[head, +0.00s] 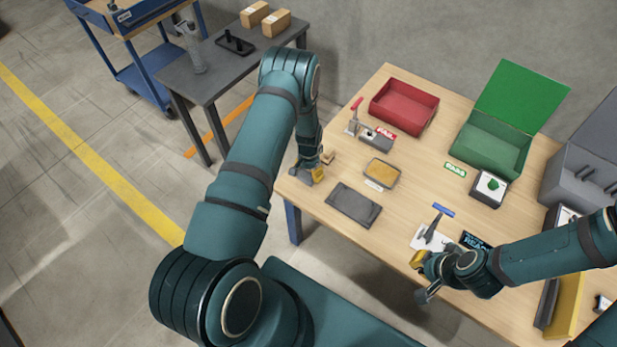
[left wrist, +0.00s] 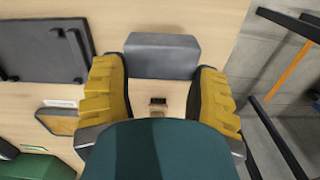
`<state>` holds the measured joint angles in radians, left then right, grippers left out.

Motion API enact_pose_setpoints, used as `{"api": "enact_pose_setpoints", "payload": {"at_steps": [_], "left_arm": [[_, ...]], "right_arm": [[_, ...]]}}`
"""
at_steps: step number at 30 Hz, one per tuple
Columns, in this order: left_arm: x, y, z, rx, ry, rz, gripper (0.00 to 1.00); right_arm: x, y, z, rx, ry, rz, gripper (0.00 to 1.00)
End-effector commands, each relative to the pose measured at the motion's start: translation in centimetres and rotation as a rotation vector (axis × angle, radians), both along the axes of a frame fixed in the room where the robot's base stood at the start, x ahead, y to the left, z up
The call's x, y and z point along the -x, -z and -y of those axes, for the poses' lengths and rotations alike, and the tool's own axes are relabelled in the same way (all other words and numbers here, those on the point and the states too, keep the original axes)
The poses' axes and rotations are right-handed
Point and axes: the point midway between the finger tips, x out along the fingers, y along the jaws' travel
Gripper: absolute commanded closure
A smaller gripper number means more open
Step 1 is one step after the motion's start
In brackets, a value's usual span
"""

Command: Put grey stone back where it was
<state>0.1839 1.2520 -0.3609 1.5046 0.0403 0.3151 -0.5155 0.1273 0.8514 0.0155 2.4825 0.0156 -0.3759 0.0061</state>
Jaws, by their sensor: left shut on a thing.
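The grey stone (left wrist: 162,56) is a smooth grey block in the left wrist view. It sits between the yellow-padded fingers of my left gripper (left wrist: 160,88), which is shut on it. In the head view my left gripper (head: 309,173) is low over the table's left corner. The stone is not clearly visible there, and I cannot tell whether it touches the table. My right gripper (head: 424,277) is near the table's front edge, beside a white sheet, with its fingers apart and nothing seen between them.
A dark flat tray (head: 354,205) and a yellow-topped tray (head: 381,173) lie right of my left gripper. A small brown block (head: 328,157) is close beside it. A red bin (head: 404,106), a red-handled clamp (head: 355,117) and a green box (head: 492,145) stand farther back.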

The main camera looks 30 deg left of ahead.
Motion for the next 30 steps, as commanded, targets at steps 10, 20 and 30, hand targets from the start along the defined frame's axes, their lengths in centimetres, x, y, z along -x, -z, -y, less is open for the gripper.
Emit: {"api": "enact_pose_setpoints", "payload": {"at_steps": [10,20,30], "left_arm": [[0.0,3.5,0.0,0.001,0.000,0.000,0.78],[0.0,3.8,0.0,0.001,-0.001,-0.001,0.78],[0.1,3.7,0.0,0.001,0.000,-0.001,0.13]], "right_arm": [[0.1,0.4,0.0,0.000,-0.002,-0.003,1.00],[0.2,0.8,0.0,-0.001,-0.004,-0.005,1.00],[0.2,0.6,0.0,-0.001,-0.004,-0.005,1.00]]}}
